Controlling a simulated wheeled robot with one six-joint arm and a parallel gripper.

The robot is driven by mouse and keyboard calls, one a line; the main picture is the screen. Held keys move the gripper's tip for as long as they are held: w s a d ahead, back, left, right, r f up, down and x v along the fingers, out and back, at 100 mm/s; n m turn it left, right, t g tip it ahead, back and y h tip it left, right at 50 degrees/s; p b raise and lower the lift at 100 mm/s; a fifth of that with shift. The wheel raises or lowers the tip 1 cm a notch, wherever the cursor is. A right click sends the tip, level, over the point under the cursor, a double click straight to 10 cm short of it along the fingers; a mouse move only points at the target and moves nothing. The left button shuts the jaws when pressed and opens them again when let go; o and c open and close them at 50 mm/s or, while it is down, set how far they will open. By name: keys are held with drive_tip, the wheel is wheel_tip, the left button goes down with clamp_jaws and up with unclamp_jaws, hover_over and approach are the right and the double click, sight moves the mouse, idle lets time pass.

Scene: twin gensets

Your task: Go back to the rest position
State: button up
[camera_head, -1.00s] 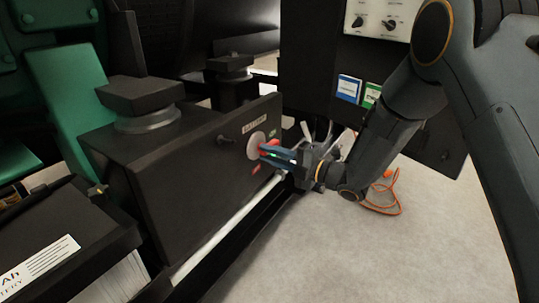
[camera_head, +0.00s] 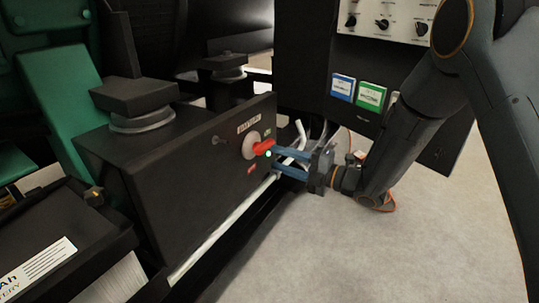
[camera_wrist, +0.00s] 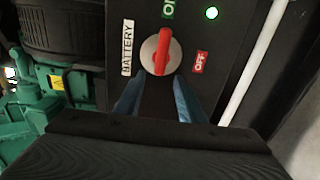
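My gripper (camera_head: 291,164) is in front of the black battery switch box (camera_head: 190,195), its two blue fingers spread apart with nothing between them. The red switch handle (camera_head: 264,147) sits on a pale round disc on the box's face. In the wrist view the red handle (camera_wrist: 162,50) stands upright in the picture, toward the green ON label (camera_wrist: 170,8), with the red OFF label (camera_wrist: 202,62) to the right. A green light (camera_wrist: 211,13) is lit. The blue fingertips (camera_wrist: 160,108) show below the handle, apart from it.
A control panel with knobs (camera_head: 388,20) and blue (camera_head: 343,87) and green (camera_head: 371,97) labels stands behind my arm. White cables (camera_head: 296,145) hang close behind my gripper. A battery (camera_head: 60,250) is at lower left. Pale floor is open at lower right.

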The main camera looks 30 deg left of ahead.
drive_tip(key=shift+s+d, duration=0.1)
drive_tip(key=shift+d, duration=1)
